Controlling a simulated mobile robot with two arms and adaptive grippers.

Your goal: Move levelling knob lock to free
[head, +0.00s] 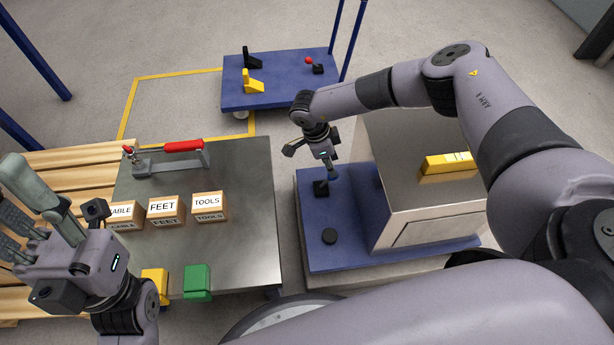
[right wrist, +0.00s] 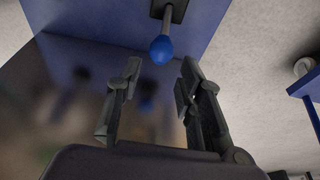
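A short lever with a blue ball knob (right wrist: 162,50) stands out from a dark square base (right wrist: 178,8) in the right wrist view. In the head view its black base (head: 321,189) sits on the blue platform, just below my right gripper (head: 331,172). That gripper is open in the right wrist view (right wrist: 160,70). The ball lies ahead of the gap between the fingertips, with no finger closed on it. In the head view the knob is mostly hidden by the gripper. My left gripper (head: 28,195) is raised at the far left, open and empty.
A metal table (head: 245,240) on the left holds labelled boxes (head: 165,210). A blue cart (head: 285,92) stands behind.

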